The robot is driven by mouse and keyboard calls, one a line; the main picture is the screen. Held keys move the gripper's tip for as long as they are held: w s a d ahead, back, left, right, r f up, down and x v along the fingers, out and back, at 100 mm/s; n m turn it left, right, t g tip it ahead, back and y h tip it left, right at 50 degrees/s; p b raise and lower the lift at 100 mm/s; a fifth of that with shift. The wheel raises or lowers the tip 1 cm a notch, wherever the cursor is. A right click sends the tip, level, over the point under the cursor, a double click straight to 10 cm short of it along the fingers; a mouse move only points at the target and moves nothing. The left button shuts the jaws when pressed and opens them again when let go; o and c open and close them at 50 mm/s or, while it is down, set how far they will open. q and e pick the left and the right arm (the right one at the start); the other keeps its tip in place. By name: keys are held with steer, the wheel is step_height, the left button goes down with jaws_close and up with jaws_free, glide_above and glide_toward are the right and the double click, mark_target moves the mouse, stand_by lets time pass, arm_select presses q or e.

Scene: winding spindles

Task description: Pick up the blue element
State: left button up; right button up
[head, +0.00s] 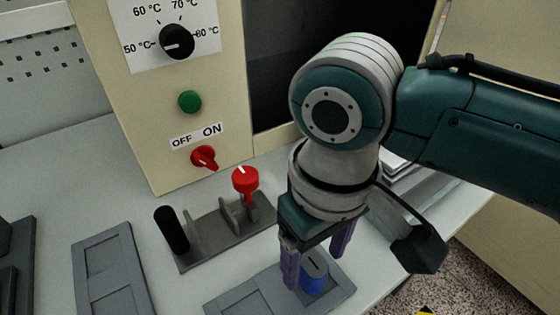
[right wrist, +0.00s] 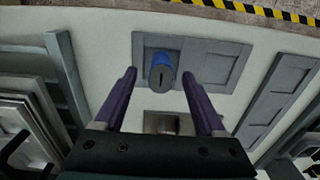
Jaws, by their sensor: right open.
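The blue element (head: 314,281) is a short blue cylinder with a grey slotted top. It stands in a grey compartment tray (head: 245,302) at the front of the bench. In the right wrist view the blue element (right wrist: 162,72) sits at the left part of the tray (right wrist: 220,62). My right gripper (head: 318,262) points down with its purple fingers apart and nothing between the tips. In the right wrist view its fingertips (right wrist: 160,72) lie on either side of the blue element, which shows between and beyond them. Contact cannot be told. My left gripper is out of view.
A grey fixture (head: 225,232) with a black handle (head: 171,231) and a red-topped part (head: 246,180) stands behind the tray. Another grey tray (head: 112,270) lies left. A control panel (head: 165,100) with a dial and red switch rises behind. The bench's front edge is close.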

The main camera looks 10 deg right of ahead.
mark_target(314, 263)
step_height(314, 263, down, 3)
steer(key=shift+f, duration=0.2)
steer(key=shift+c, duration=0.4)
jaws_close()
